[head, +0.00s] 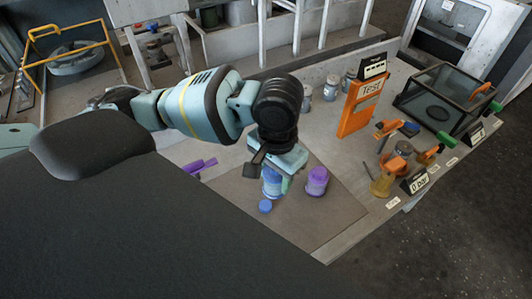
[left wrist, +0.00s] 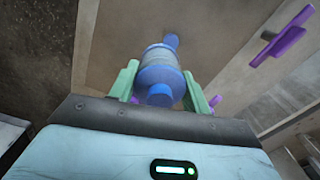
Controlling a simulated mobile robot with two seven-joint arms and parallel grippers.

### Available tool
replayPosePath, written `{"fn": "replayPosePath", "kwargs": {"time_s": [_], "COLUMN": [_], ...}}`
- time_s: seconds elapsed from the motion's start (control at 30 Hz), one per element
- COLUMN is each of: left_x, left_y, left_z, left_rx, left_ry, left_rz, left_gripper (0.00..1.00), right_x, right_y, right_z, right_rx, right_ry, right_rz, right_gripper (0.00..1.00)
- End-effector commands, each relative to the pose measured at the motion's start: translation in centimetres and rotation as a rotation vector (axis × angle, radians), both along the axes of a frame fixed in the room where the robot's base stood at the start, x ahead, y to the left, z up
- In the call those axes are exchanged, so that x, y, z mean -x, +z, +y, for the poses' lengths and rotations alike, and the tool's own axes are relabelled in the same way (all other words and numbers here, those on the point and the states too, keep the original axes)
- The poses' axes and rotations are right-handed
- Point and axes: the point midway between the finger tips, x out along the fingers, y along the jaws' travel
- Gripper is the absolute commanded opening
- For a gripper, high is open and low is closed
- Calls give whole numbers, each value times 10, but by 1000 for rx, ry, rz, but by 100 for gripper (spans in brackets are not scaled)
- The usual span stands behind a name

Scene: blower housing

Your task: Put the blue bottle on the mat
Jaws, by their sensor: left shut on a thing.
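The brown-grey mat (head: 315,225) lies under and around the bottle in the head view. I cannot tell whether the bottle's base touches the mat. My right gripper is not in view.
Purple tools (head: 198,165) lie left. An orange TEST stand (head: 360,104) and a glass box (head: 445,98) stand farther back. The mat's front is clear.

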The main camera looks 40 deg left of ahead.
Motion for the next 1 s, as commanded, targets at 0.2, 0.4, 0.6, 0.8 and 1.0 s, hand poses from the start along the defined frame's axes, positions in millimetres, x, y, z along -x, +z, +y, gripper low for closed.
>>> {"fn": "replayPosePath", "kwargs": {"time_s": [0.2,0.4,0.6,0.8,1.0], "left_x": [22,46,71,90,99], "left_y": [-20,-37,-51,-59,-62], "left_z": [-25,-49,-73,-89,-96], "left_rx": [-8,-9,-1,5,7], "left_ry": [-442,-899,-1344,-1674,-1818], "left_rz": [10,16,15,6,1], "left_gripper": [17,17,17,17,17], "right_x": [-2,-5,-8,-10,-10], "right_y": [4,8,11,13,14], "right_z": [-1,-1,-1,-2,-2], "right_rx": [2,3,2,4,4], "right_ry": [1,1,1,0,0], "right_rz": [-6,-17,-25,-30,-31], "right_gripper": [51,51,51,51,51]}}
